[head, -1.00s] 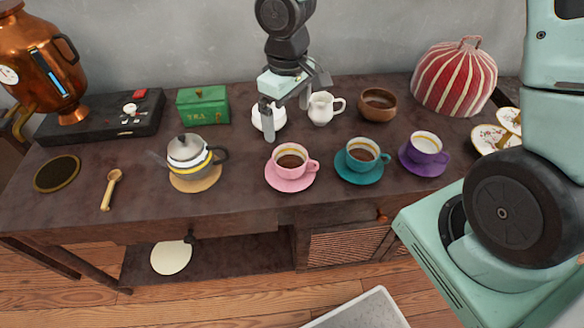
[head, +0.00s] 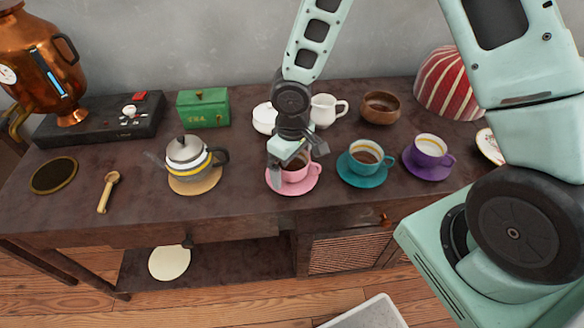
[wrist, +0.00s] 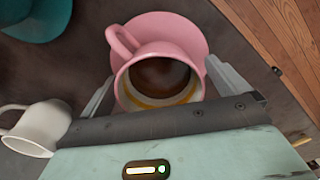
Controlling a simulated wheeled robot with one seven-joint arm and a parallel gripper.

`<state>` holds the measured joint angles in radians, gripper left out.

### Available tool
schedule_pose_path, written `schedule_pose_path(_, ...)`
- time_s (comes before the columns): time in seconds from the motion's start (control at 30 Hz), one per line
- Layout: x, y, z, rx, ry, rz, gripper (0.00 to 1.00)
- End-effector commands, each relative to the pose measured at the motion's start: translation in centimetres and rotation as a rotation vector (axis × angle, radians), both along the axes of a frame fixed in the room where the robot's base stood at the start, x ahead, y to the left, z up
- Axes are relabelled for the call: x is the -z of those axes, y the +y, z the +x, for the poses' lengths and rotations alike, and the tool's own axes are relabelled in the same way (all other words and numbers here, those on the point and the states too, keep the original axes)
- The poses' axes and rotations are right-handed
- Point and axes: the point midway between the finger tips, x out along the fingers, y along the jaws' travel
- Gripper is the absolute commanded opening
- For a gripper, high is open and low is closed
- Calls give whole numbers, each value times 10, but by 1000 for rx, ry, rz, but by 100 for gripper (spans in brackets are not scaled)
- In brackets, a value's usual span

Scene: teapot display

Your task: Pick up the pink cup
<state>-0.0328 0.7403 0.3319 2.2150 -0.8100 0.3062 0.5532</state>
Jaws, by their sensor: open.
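The pink cup (head: 296,172) stands on a pink saucer (head: 310,184) near the front middle of the table and holds dark brown liquid. My gripper (head: 292,172) is over the cup in the head view and hides part of it. In the wrist view the cup (wrist: 157,76) lies between the two open fingers of my gripper (wrist: 160,88), with its handle toward the upper left. The fingers are on either side of the cup; I cannot tell whether they touch it.
A teal cup (head: 365,155) and a purple cup (head: 428,150) stand on saucers to the right. A white creamer (head: 323,110) and a white bowl (head: 265,117) are behind. A grey teapot (head: 188,157) stands to the left. The table front between teapot and pink saucer is clear.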

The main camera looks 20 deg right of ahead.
Motion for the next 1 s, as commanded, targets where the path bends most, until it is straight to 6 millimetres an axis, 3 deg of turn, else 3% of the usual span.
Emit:
schedule_pose_path(0.3, 8, 0, 0, 0, 0, 0, 100)
schedule_pose_path(0.5, 7, 0, 0, 0, 0, 0, 50)
schedule_pose_path(1.0, 1, 0, 1, 0, -2, 0, 49)
